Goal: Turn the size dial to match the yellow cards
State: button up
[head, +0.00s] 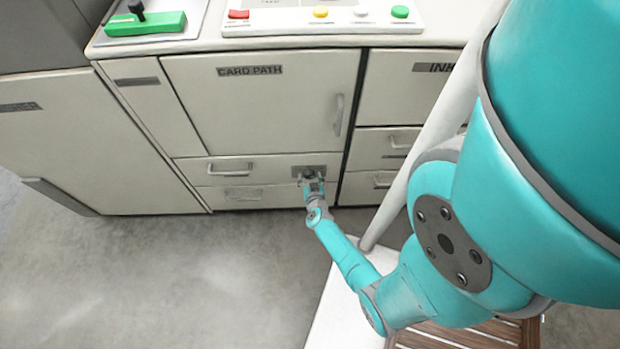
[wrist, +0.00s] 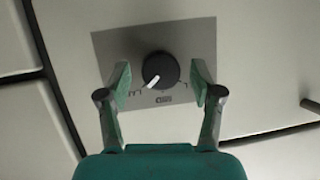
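The size dial is a round black knob (wrist: 161,71) with a white pointer line, on a grey plate (wrist: 122,44) with small printed marks. In the wrist view the pointer is turned to the lower left. My gripper (wrist: 160,78) is open, with one finger on each side of the knob and a gap between each finger and it. In the head view my gripper (head: 311,182) is at the grey plate (head: 318,168) low on the cabinet front, and it hides most of the knob. I see no yellow cards in either view.
Above the dial is the card path door (head: 255,105) with an upright handle (head: 338,115). Drawers with handles (head: 231,169) lie to its left. A control panel with coloured buttons (head: 320,12) and a green block with a black lever (head: 145,23) are on top. Floor at left is clear.

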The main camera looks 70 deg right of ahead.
jog(key=c, duration=1)
jog(key=shift+o, duration=0.2)
jog(key=n+g, duration=0.2)
jog(key=n, duration=0.1)
jog(key=shift+w+a+h, duration=0.1)
jog(key=shift+w+h, duration=0.15)
jog(key=shift+h, duration=0.15)
jog(key=n+g+h, duration=0.1)
jog(key=n+g, duration=0.1)
jog(key=n, duration=0.1)
jog(key=shift+w, duration=0.1)
jog(key=shift+n, duration=0.3)
jog(key=o, duration=1.1)
jog(key=shift+o, duration=0.2)
